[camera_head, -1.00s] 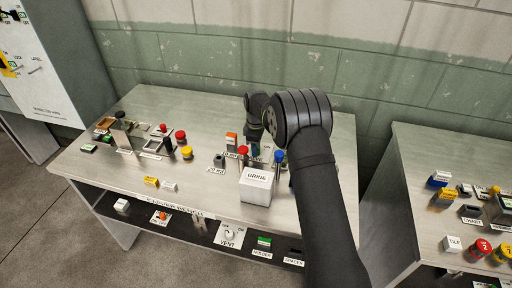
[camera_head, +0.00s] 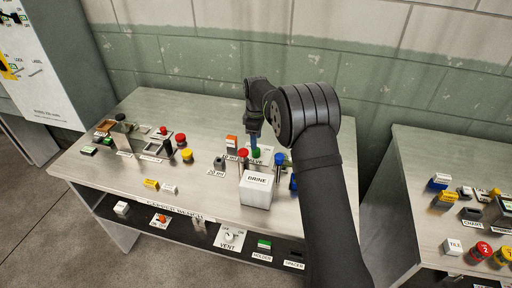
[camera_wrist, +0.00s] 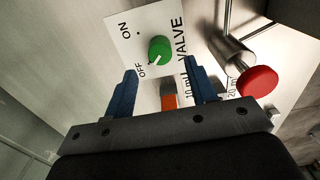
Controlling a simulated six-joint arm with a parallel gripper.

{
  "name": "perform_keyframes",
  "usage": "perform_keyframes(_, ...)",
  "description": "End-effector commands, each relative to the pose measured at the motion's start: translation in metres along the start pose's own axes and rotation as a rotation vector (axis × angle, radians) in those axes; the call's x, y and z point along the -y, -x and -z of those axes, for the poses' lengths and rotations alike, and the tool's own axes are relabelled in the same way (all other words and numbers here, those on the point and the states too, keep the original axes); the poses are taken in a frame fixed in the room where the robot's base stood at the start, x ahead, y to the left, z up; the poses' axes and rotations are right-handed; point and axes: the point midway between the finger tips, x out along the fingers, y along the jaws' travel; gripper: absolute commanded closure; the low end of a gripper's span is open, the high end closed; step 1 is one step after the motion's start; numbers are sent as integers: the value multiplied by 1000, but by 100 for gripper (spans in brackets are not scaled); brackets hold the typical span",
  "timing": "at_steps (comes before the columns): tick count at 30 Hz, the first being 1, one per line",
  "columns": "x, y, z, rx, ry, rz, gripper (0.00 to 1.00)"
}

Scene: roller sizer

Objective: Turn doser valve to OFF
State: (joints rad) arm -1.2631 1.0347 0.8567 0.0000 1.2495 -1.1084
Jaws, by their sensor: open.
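The doser valve is a green knob (camera_wrist: 159,50) on a white plate (camera_wrist: 117,40) marked ON, OFF and VALVE. In the wrist view its white pointer mark faces the OFF label. The knob (camera_head: 256,154) also shows on the bench in the head view, behind the white BRINE box. My gripper (camera_wrist: 162,68) is open and empty, with its blue fingers apart. In the head view my gripper (camera_head: 252,138) hangs above the knob, clear of it.
A red-topped plunger (camera_wrist: 257,82) on a metal stem stands close to the right finger. An orange-topped block (camera_wrist: 168,100) lies between the fingers' bases in the wrist picture. The white BRINE box (camera_head: 256,190) stands in front of the valve. A blue-topped post (camera_head: 279,158) stands to the right.

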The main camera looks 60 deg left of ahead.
Motion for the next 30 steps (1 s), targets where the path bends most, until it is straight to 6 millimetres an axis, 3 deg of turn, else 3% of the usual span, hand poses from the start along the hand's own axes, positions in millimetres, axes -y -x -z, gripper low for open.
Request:
perform_keyframes(6, -1, 57, 0, -2, 0, -4, 48)
perform_keyframes(13, 0, 97, 0, -1, 1, -2, 48)
perform_keyframes(19, 0, 111, 0, 0, 1, 0, 48)
perform_keyframes(30, 0, 111, 0, 0, 1, 0, 48)
